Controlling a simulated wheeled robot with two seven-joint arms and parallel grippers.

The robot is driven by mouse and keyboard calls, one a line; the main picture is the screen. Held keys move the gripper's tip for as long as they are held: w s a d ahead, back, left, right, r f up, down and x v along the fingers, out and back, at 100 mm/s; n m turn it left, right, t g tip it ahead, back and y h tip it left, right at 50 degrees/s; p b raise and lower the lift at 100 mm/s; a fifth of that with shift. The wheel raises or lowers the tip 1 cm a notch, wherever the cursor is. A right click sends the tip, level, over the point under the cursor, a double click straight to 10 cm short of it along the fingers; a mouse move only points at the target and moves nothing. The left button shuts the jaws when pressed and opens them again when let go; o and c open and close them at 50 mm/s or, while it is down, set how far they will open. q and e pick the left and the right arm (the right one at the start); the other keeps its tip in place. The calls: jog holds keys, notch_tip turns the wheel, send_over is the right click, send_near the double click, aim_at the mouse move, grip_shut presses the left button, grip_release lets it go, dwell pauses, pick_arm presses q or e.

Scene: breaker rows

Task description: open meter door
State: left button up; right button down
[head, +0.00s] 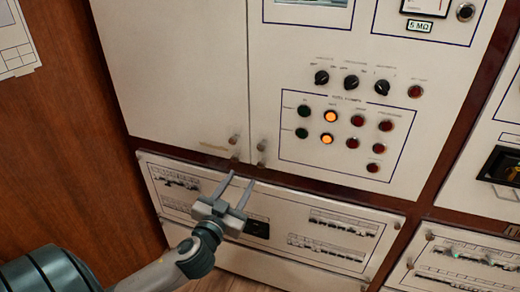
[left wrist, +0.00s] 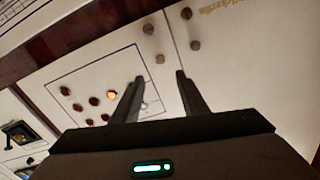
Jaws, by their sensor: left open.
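The meter door (head: 285,60) is a cream cabinet door with a meter (head: 425,6) at its top right, dark rotary knobs and several coloured lamps. Two small round knobs (head: 261,146) sit at its lower left edge; they also show in the left wrist view (left wrist: 148,29). My left gripper (head: 241,178) is open and empty, its fingers pointing up just below these knobs. In the left wrist view the fingertips (left wrist: 159,76) stand near the knobs, with nothing between them; contact cannot be told. My right gripper is not in view.
A plain cream door (head: 170,65) adjoins on the left, with two similar knobs (head: 233,140) near the seam. Below is a breaker panel (head: 270,212) with rows of switches. A brown frame strip separates them. A wooden wall (head: 60,130) stands at left.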

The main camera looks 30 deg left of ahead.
aim_at(260, 149)
pick_arm(q)
jog(key=p+x, duration=0.5)
jog(key=x, duration=1.1)
jog(key=shift+r, duration=0.15)
jog(key=shift+w+a+p, duration=0.1)
jog(key=shift+w+p, duration=0.25)
jog(key=shift+w, duration=0.3)
grip_shut()
